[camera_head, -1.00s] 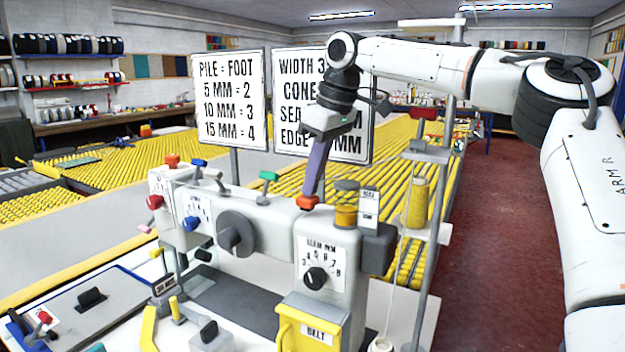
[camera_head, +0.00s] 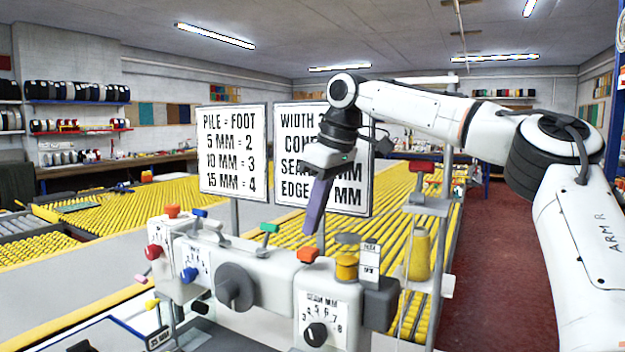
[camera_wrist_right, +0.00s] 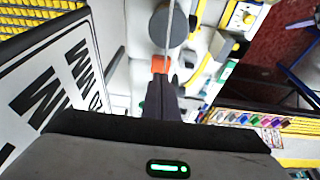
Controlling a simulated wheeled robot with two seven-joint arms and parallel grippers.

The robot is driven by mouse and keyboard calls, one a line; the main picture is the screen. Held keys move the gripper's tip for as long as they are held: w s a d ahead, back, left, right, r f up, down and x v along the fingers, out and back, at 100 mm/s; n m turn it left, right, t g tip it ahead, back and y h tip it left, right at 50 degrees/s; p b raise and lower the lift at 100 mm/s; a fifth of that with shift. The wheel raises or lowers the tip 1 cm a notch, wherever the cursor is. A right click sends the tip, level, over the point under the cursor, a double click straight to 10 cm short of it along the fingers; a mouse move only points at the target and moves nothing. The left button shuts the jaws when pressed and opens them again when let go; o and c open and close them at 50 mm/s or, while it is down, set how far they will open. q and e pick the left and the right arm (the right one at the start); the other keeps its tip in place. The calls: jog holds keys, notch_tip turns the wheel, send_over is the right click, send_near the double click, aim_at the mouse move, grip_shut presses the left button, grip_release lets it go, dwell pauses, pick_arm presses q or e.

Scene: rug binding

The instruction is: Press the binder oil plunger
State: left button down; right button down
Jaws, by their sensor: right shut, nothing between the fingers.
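The binder (camera_head: 262,264) is a light grey machine with knobs, dials and coloured caps. On its top is an orange-red cap (camera_head: 308,254), which looks like the oil plunger; no label on it can be read. It stands left of a small amber cup (camera_head: 346,267). My right gripper (camera_head: 314,228) points down above the orange-red cap, fingers shut and empty, with a small gap between the tips and the cap. In the right wrist view the cap (camera_wrist_right: 160,64) shows just past the shut fingertips (camera_wrist_right: 162,80). My left gripper is not in view.
Two sign boards (camera_head: 233,152) stand close behind the binder. A green-handled lever (camera_head: 268,230) sits left of the cap. A yellow thread cone (camera_head: 419,255) and a post (camera_head: 441,240) stand to the right. Yellow roller tables (camera_head: 120,226) lie behind.

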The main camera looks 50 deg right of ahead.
jog(key=v, duration=1)
jog(key=shift+w, duration=0.1)
jog(key=shift+f, duration=0.1)
dwell(0.4)
